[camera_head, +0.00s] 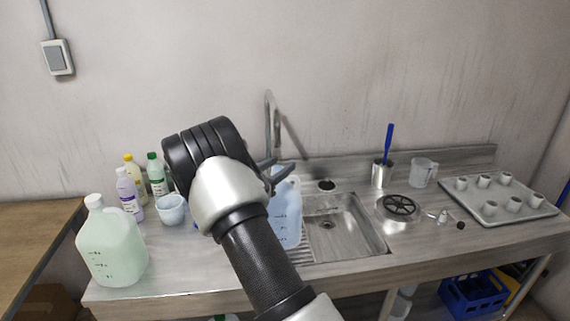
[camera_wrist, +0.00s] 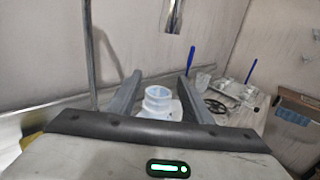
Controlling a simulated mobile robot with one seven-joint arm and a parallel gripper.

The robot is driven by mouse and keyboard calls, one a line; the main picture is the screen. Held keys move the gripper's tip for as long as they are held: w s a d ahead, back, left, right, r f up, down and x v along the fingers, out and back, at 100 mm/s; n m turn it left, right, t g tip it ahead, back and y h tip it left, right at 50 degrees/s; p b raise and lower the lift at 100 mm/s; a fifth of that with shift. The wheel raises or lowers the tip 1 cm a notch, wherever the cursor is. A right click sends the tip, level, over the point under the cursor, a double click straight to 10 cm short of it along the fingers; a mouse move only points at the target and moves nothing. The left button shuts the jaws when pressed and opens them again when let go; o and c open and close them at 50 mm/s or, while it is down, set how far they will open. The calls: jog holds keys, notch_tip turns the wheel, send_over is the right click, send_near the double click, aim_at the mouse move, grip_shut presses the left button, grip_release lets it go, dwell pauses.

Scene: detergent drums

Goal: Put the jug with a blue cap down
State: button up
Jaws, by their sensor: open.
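A translucent pale-blue jug (camera_head: 287,218) stands upright on the ribbed drainboard at the left edge of the sink. Its cap is hidden behind my gripper (camera_head: 272,174) in the head view. In the wrist view, the jug's pale-blue neck and cap (camera_wrist: 158,97) show between the two fingers of my gripper (camera_wrist: 160,80). The fingers are open, one on each side, with gaps beside the cap. Most of the jug's body is hidden there by my gripper's palm.
A pale-green jug (camera_head: 112,245) with a white cap stands at the counter's front left. Several bottles (camera_head: 130,192) and a white-blue bowl (camera_head: 171,209) are behind it. The sink (camera_head: 375,242), faucet (camera_head: 268,120) and cup tray (camera_head: 492,216) are to the right.

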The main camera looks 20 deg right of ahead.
jog(key=v, duration=0.8)
jog(key=s+d+r+m+g+y, duration=0.1)
jog(key=s+r+m+g+y, duration=0.25)
jog(key=s+m, duration=0.55)
jog(key=s+d+r+m+g+y, duration=0.25)
jog(key=s+m+g, duration=0.2)
jog(key=s, duration=0.85)
jog(key=s+a+r+m+t+y, duration=0.2)
jog(key=s+a+m+y, duration=0.3)
jog(key=s+a, duration=0.2)
jog(key=s+a+r+m+t+y, duration=0.2)
jog(key=s+a+m+y, duration=0.2)
jog(key=s+a, duration=0.4)
jog(key=shift+a+m+t+y+b, duration=0.4)
jog(key=shift+a+m, duration=0.15)
jog(key=shift+m, duration=0.1)
jog(key=shift+r, duration=0.1)
